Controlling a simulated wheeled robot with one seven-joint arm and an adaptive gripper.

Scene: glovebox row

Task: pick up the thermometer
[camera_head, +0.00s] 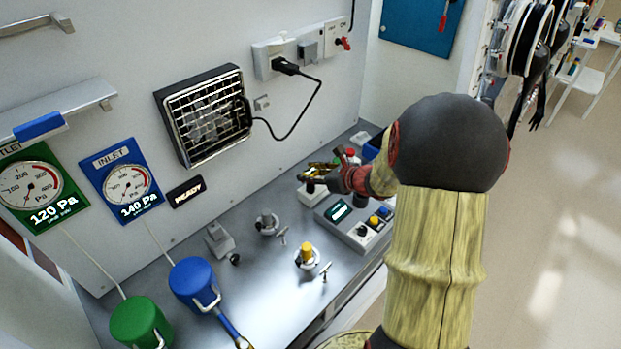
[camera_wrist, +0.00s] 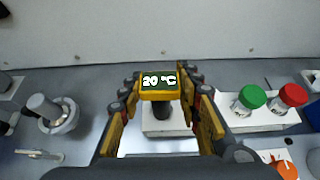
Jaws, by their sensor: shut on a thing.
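The thermometer (camera_wrist: 159,85) is a small yellow unit with a dark display reading 20 °C. In the wrist view it sits between the fingers of my gripper (camera_wrist: 163,100), which is shut on it. A dark lower part of it shows over a pale block (camera_wrist: 170,122); I cannot tell whether the two touch. In the head view my gripper (camera_head: 328,177) is above the back right of the grey bench, and the thermometer is too small and covered there to make out clearly.
A control box (camera_head: 350,220) with buttons stands right of the block. Green (camera_wrist: 252,96) and red (camera_wrist: 293,94) knobs are close on the right. A round metal fitting (camera_wrist: 52,113) is on the left. The wall with a black grille (camera_head: 205,115) rises behind. Bench (camera_head: 265,285) is partly clear.

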